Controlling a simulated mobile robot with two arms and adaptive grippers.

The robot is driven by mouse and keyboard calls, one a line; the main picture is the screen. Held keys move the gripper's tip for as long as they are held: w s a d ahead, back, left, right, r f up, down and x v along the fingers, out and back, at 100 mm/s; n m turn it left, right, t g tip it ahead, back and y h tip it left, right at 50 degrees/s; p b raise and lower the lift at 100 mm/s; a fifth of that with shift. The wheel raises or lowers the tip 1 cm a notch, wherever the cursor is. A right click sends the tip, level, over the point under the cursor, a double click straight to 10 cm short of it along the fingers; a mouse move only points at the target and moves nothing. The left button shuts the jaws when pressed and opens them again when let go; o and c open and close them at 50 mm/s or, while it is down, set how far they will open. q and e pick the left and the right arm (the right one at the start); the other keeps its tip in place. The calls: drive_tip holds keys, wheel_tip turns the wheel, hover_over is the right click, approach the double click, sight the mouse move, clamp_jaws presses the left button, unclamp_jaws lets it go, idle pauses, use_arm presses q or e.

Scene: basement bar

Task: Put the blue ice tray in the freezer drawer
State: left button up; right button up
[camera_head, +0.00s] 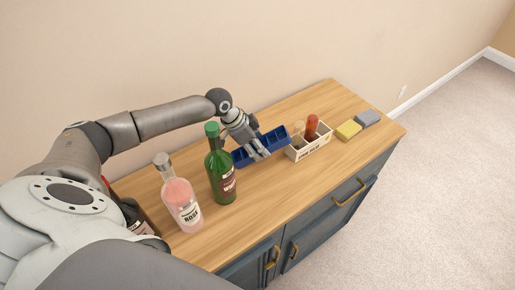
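The blue ice tray (274,140) is on or just above the wooden cabinet top, towards the wall. My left gripper (260,146) is at the middle of the tray from above, with fingers in front of it and hiding part of it. I cannot tell whether the fingers press on the tray or whether it is lifted. My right gripper is not in view. No open drawer shows. The dark blue cabinet front (318,228) has brass handles and looks closed; I cannot tell whether a freezer drawer is in it.
A green bottle (221,178) and a pink rosé bottle (181,203) stand near the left arm, with a dark bottle (141,226) partly hidden behind it. Right of the tray are a cream crate (311,149) holding bottles, a yellow sponge (348,130) and a grey block (368,118). The front cabinet top is clear.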

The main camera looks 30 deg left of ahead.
use_arm(q)
drive_tip(key=shift+r, duration=0.1)
drive_tip(key=o, duration=1)
drive_tip(key=shift+f, duration=0.2)
drive_tip(key=shift+o, duration=0.2)
drive_tip(key=shift+r, duration=0.1)
